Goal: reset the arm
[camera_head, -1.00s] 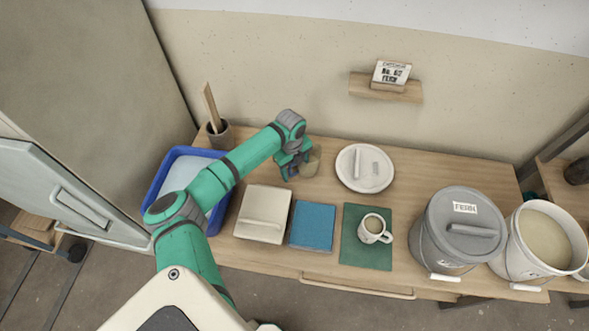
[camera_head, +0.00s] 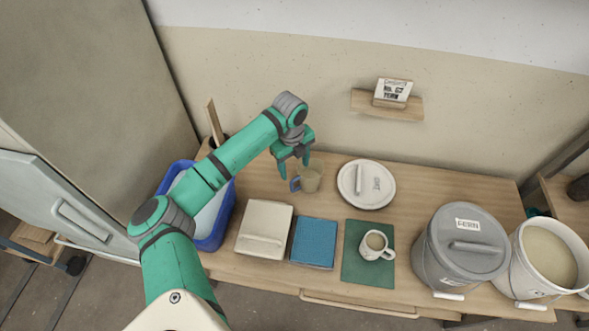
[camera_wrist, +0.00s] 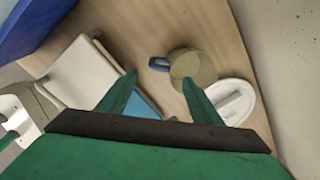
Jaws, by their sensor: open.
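My green arm reaches over the bench from the left. My gripper (camera_head: 294,172) is open and empty, with its fingers pointing down beside and a little above a tan mug (camera_head: 311,180) with a blue handle. The wrist view shows the two fingers apart (camera_wrist: 160,80), with the mug (camera_wrist: 200,66) just beyond the right fingertip. The mug stands on the wooden bench (camera_head: 335,205) near its back. I cannot tell exactly how high the fingertips are above the bench.
A blue tub (camera_head: 226,220) stands at left with a brush pot behind it. A pale lidded box (camera_head: 263,225), blue square (camera_head: 313,242), and white cup (camera_head: 376,243) on a green mat line the front. A white lid (camera_head: 378,195) and two buckets (camera_head: 460,240) are right.

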